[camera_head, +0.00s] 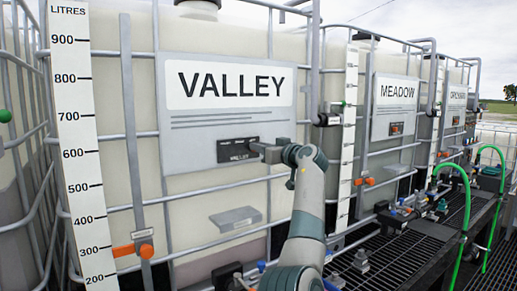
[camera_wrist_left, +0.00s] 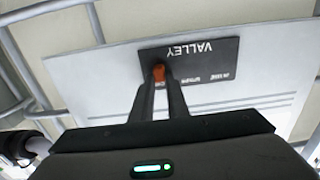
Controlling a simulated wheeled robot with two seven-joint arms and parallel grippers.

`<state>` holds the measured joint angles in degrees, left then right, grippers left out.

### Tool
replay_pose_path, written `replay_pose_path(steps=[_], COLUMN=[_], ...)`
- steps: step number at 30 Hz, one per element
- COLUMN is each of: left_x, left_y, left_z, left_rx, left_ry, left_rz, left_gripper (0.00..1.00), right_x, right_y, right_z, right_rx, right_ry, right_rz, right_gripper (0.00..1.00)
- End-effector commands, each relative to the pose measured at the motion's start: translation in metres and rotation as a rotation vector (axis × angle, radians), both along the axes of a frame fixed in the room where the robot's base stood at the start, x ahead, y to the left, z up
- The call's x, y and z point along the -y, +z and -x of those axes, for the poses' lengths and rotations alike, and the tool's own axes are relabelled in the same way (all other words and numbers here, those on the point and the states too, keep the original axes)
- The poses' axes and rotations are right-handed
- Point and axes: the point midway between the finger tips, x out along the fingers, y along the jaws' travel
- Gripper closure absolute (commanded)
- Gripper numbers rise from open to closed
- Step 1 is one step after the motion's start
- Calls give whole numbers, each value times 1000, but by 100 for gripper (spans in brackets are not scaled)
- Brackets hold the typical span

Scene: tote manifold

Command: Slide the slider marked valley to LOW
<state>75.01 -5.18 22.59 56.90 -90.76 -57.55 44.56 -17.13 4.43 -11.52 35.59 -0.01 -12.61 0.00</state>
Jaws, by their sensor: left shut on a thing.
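The valley slider is a small black panel (camera_head: 232,158) with white lettering on the front of the large tank marked VALLEY. In the left wrist view the panel (camera_wrist_left: 215,60) appears upside down, with small position labels too blurred to read surely. Its orange knob (camera_wrist_left: 158,72) sits near the panel's left end there, which is the right end in the head view. My left gripper (camera_head: 258,148) is at that end, its two dark fingers (camera_wrist_left: 160,82) shut on the knob. In the head view the gripper hides the knob. My right gripper is in neither view.
A large VALLEY sign (camera_head: 230,82) is above the panel. Grey cage bars (camera_head: 133,120) run across the tank, and a litre scale (camera_head: 80,150) stands at left. A MEADOW tank (camera_head: 396,92) with its own panel (camera_head: 396,128) is to the right.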

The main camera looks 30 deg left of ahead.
Motion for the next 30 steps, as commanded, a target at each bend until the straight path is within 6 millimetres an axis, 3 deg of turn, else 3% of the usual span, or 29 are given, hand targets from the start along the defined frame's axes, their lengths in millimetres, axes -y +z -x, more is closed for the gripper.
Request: replay_pose_path(steps=[1, 3, 17, 23, 30], left_x=[2, 2, 5, 24, 64], left_y=[4, 4, 1, -2, -3], left_z=[-1, -1, 1, 8, 24], left_rx=[5, 5, 3, 4, 4], left_ry=[-6, -6, -3, -4, -6], left_rz=[-3, -3, -2, -2, -3], left_gripper=[84, 67, 67, 67, 67], right_x=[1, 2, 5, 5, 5], right_y=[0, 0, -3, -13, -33], right_z=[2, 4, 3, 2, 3], right_rx=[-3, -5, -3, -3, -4], right_ry=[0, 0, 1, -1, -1], right_rz=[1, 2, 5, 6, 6], right_gripper=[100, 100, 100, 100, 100])
